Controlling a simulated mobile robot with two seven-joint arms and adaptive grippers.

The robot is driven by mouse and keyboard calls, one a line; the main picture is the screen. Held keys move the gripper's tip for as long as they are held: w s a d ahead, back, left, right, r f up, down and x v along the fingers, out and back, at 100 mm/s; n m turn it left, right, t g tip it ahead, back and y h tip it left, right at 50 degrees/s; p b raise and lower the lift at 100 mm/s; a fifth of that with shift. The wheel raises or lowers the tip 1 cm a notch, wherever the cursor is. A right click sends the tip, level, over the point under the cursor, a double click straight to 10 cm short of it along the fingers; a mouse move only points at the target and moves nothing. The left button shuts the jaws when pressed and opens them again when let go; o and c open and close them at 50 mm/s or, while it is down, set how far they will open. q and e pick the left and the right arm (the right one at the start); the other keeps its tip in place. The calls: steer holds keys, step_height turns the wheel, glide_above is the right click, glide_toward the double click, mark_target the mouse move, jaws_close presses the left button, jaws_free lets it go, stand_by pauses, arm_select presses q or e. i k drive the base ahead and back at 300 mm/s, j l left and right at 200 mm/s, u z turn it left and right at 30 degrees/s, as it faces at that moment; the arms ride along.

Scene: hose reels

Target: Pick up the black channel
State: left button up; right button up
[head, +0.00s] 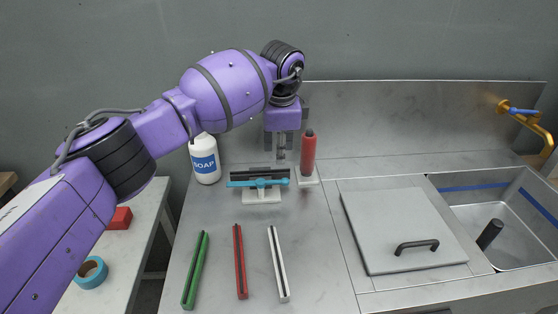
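A dark bar that looks like the black channel (245,171) lies crosswise behind a teal handle piece (259,183) on a small pale stand (262,196). The teal piece partly covers its front. My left gripper (281,157) points down from the purple arm, just above or behind the right part of the dark bar. Whether it touches the bar is unclear. The fingers are small and seen edge-on, so their opening does not show. My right gripper is not in view.
A red cylinder (309,155) stands close right of my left gripper, and a soap bottle (205,160) stands left. Green (195,270), red (240,262) and white (278,264) channels lie in front. A lidded board (400,228) and sink (510,225) are right.

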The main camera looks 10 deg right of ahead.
mark_target(277, 173)
steer(key=k, duration=1)
